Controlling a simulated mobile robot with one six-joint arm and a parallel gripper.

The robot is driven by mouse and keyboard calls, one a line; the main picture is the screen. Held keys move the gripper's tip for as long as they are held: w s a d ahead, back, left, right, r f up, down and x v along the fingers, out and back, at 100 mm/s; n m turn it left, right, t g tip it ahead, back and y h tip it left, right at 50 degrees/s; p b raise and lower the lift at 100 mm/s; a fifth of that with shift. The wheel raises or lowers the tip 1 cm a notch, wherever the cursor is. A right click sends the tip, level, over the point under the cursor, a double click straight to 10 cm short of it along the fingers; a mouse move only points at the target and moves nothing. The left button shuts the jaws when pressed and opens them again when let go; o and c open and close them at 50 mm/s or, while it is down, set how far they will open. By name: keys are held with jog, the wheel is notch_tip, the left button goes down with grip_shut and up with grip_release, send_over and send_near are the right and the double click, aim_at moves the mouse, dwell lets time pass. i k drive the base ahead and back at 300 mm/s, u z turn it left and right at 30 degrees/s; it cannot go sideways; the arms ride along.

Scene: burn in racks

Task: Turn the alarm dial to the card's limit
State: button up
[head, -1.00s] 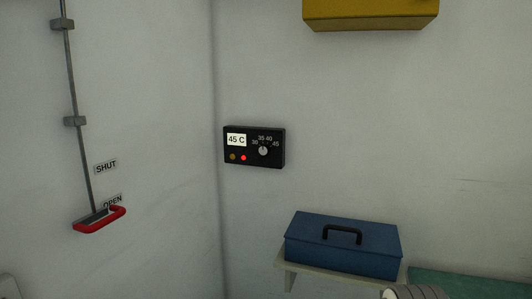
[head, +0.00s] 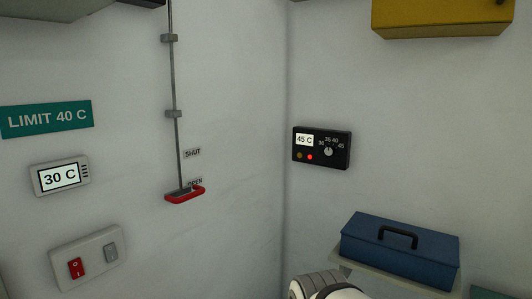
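The black alarm box (head: 321,148) is on the right wall near the corner. Its lit display (head: 304,139) reads 45 C. Its small round dial (head: 328,151) has marks 30, 35, 40 and 45 around it; its pointer is too small to read surely. A red lamp (head: 310,157) is lit beside a dull yellow one. The green card (head: 47,119) on the left wall reads LIMIT 40 C. Part of my arm shows at the bottom edge; my gripper is not in view.
A blue toolbox (head: 400,250) sits on a shelf (head: 359,276) below the alarm box. A red-handled lever (head: 185,195) is at OPEN. A white display (head: 60,177) reads 30 C above a switch plate (head: 98,245). A yellow box (head: 440,17) hangs upper right.

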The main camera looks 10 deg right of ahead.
aim_at(329, 151)
jog(key=z, duration=0.05)
jog(key=i, duration=1.2)
jog(key=z, duration=0.95)
